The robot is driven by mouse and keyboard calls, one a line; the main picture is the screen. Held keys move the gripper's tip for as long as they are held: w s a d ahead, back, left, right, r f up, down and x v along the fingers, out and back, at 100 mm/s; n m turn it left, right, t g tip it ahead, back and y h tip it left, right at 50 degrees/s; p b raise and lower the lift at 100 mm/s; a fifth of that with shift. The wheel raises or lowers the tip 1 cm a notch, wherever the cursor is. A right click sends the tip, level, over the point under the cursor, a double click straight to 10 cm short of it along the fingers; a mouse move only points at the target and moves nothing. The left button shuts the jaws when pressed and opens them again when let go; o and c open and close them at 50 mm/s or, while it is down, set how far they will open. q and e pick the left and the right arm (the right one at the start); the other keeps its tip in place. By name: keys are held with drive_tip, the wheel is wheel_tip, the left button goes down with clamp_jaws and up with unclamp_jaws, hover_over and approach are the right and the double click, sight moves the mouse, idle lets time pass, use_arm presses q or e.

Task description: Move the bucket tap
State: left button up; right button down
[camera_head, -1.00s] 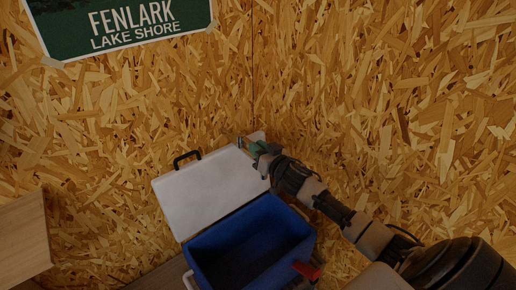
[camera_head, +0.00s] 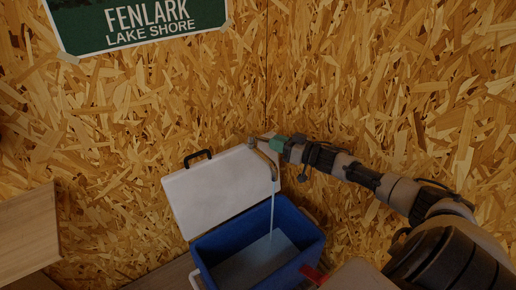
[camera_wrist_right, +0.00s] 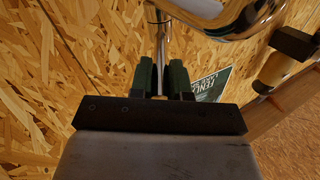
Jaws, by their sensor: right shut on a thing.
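The metal tap (camera_head: 266,158) sticks out from the wood-chip wall above an open blue bucket-like box (camera_head: 212,258). A pale stream of water (camera_head: 272,205) runs from its spout into the box, where pale water (camera_head: 250,262) lies. My right gripper (camera_head: 274,141) is at the top of the tap. In the right wrist view, its green fingers (camera_wrist_right: 161,80) are shut on the tap's thin metal lever (camera_wrist_right: 161,40). The shiny curved tap body (camera_wrist_right: 262,18) is close beyond. My left gripper is not in view.
The box's white lid (camera_head: 208,193) stands open against the wall, with a black handle (camera_head: 197,156). A wooden board (camera_head: 28,235) is at the left. A green sign (camera_head: 140,22) hangs above. A red part (camera_head: 312,274) is at the box's front right.

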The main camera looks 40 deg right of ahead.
drive_tip(key=shift+w+d+n+g+y+b, duration=0.25)
drive_tip(key=shift+d+n+g+y+b, duration=0.35)
drive_tip(key=shift+y+b, duration=0.45)
drive_tip(key=shift+w+d+n+g+y+b, duration=0.35)
drive_tip(key=shift+n+y+b, duration=0.5)
drive_tip(key=shift+b, duration=0.35)
drive_tip(key=shift+s, duration=0.1)
drive_tip(key=c, duration=1.1)
unclamp_jaws()
